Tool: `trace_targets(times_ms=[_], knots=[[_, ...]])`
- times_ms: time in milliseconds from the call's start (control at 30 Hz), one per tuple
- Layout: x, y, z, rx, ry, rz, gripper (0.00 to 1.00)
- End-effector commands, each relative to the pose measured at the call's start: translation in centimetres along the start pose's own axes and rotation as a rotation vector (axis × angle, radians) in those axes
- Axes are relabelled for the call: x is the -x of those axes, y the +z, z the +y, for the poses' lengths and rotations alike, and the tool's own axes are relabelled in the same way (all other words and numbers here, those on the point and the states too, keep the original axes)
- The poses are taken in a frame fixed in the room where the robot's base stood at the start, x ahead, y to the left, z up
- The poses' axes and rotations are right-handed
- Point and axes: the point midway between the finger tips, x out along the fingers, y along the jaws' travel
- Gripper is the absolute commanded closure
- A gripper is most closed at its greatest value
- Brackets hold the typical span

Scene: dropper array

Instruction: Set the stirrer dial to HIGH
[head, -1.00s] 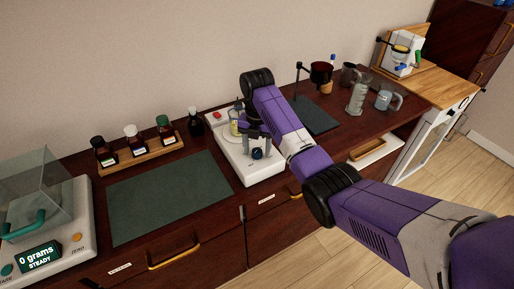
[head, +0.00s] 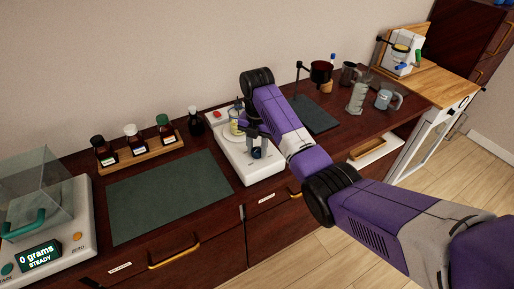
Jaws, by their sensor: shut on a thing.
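The stirrer (head: 228,152) is a white box on the dark bench, with a red button (head: 217,115) near its back corner. A small vessel with yellowish contents (head: 235,126) stands on its top plate. The dark blue dial (head: 257,153) is at the stirrer's front right. My gripper (head: 257,143) reaches down over the front of the stirrer and is shut on the dial. The dial's markings and pointer are too small to read.
A dark green mat (head: 170,195) lies left of the stirrer. Behind it is a wooden rack (head: 143,152) with several bottles, and a dark dropper bottle (head: 195,120). A balance (head: 50,235) stands at far left.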

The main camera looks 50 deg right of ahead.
Motion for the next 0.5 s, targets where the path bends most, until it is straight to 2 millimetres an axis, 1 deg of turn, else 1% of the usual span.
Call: trace_targets(times_ms=[500], knots=[[0.08, -0.02, 0.06, -0.459, 0.001, 0.0, 1.0]])
